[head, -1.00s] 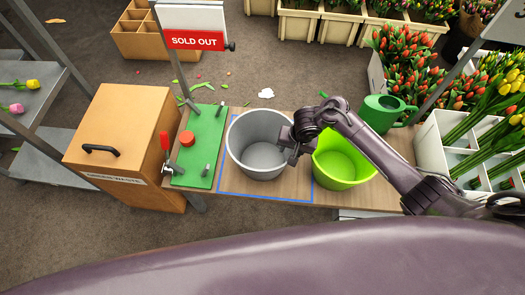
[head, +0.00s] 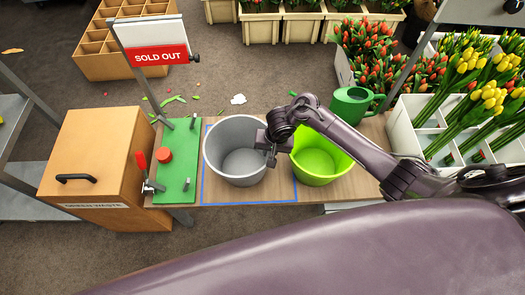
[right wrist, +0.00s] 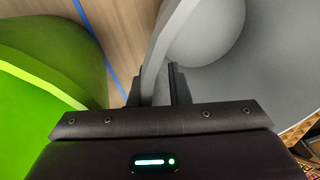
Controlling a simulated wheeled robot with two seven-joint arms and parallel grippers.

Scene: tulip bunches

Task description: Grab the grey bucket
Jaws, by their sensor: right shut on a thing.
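The grey bucket (head: 236,143) stands upright on the wooden table inside a blue outline. My right gripper (head: 271,160) is at the bucket's right rim. In the right wrist view my right gripper (right wrist: 154,84) has one finger on each side of the grey bucket's wall (right wrist: 164,50) and is shut on it. The bucket appears empty. My left gripper is not in view.
A lime green bucket (head: 316,161) stands close on the right, beneath my right arm. A green watering can (head: 351,104) is behind it. A green board (head: 176,165) with a red knob lies left of the grey bucket. White tulip crates (head: 408,140) stand at right.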

